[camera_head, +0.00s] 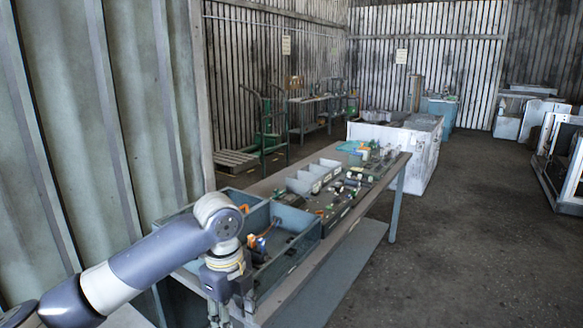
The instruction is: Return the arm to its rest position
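My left arm (155,262) comes in from the lower left and reaches to the near end of the workbench. Its wrist bends downward there, and my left gripper (230,306) hangs pointing down in front of the blue-grey bin. The fingers are small and run close to the bottom edge of the picture, so I cannot tell whether they are open or shut. I see nothing clearly held in them. My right arm and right gripper are not in view.
The long workbench (345,219) carries a blue-grey bin (290,262) with small parts, a grey divided tray (297,185) and several loose parts. A corrugated wall (90,120) stands close on the left. A white cabinet (422,160) is behind. The floor (470,250) at right is clear.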

